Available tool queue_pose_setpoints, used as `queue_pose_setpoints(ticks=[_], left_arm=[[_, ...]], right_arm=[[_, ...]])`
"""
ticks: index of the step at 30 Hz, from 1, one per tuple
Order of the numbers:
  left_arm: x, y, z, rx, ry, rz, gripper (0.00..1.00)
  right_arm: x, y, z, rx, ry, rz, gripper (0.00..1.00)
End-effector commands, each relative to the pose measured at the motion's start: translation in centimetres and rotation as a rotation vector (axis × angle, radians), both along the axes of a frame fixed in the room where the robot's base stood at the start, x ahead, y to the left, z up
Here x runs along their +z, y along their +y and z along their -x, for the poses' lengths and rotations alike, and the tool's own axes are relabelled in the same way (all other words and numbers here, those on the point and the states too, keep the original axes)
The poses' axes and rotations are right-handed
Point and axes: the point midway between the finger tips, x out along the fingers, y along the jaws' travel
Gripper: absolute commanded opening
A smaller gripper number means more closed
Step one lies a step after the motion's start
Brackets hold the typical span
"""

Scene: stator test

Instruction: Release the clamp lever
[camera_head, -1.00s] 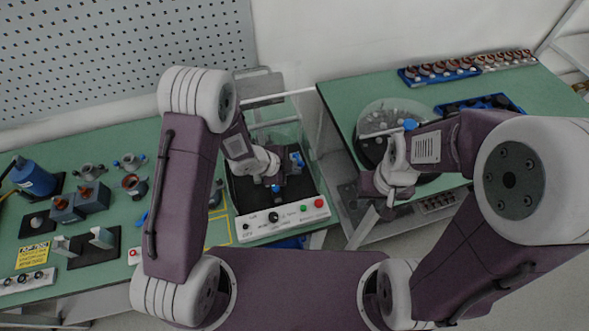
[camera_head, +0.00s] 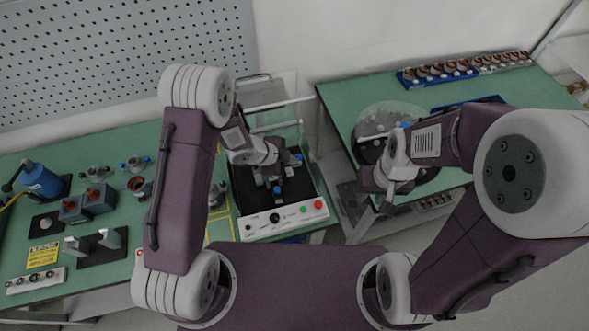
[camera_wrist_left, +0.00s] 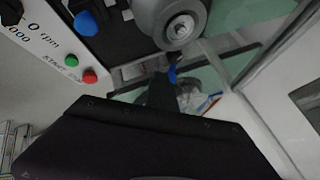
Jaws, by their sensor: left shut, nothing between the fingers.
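The test rig (camera_head: 240,205) is a black-decked fixture with a white control panel along its front. A small blue-tipped part (camera_head: 277,190) stands on its deck, and a blue knob shows in the left wrist view (camera_wrist_left: 86,22). I cannot tell which blue part is the clamp lever. My left gripper (camera_head: 287,158) is over the rear right of the rig, shut and empty. In the left wrist view its dark fingers (camera_wrist_left: 162,88) are beside a round grey metal part (camera_wrist_left: 180,28). My right gripper (camera_head: 374,193) is by the right table's edge; its jaws are unclear.
The panel (camera_head: 285,217) has a black dial, a green button and a red button. A clear guard frame (camera_head: 280,112) stands behind the rig. Motor parts and a blue press (camera_head: 40,180) occupy the left bench. The right table holds a round dish (camera_head: 372,150) and a blue rack (camera_head: 408,82).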

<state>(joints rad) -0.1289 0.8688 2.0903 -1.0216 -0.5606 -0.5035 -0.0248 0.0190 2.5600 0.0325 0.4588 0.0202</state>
Motion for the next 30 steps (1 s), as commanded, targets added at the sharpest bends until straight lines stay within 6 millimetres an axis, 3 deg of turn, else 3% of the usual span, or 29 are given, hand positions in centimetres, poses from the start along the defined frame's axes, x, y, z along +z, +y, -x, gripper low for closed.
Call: queue_pose_setpoints(ticks=[6, 30], left_arm=[[0.6, 0.3, -0.7, 0.002, 0.0, -0.001, 0.0], [1.2, 0.3, -1.0, 0.0, 0.001, -0.001, 0.0]], right_arm=[[1.1, 0.0, 0.0, 0.0, 0.0, 0.0, 0.32], [1.9, 0.0, 0.0, 0.0, 0.0, 0.0, 0.32]])
